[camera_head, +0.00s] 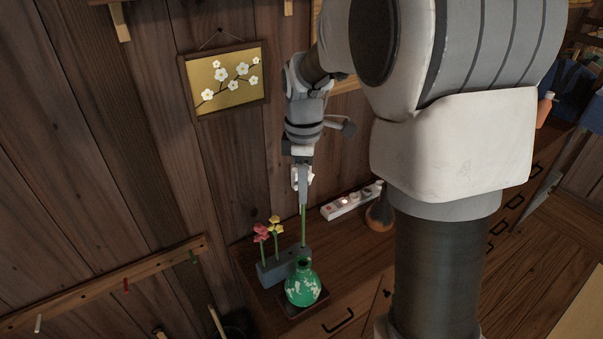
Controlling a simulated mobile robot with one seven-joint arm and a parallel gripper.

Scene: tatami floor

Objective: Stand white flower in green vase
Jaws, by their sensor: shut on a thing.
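My gripper (303,196) points down above the cabinet and is shut on the white flower (304,226). Its green stem hangs straight down below the jaws; white parts show beside the fingers, and I cannot tell petals from gripper there. The stem's lower end is by the grey flower holder (268,275), just behind the vase's neck; I cannot tell whether it is in the holder or clear of it. The green vase (303,289), with a white floral pattern, stands upright on a dark square base in front of the holder. Its round mouth faces up.
The wooden wall with a framed picture (226,78) is behind.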

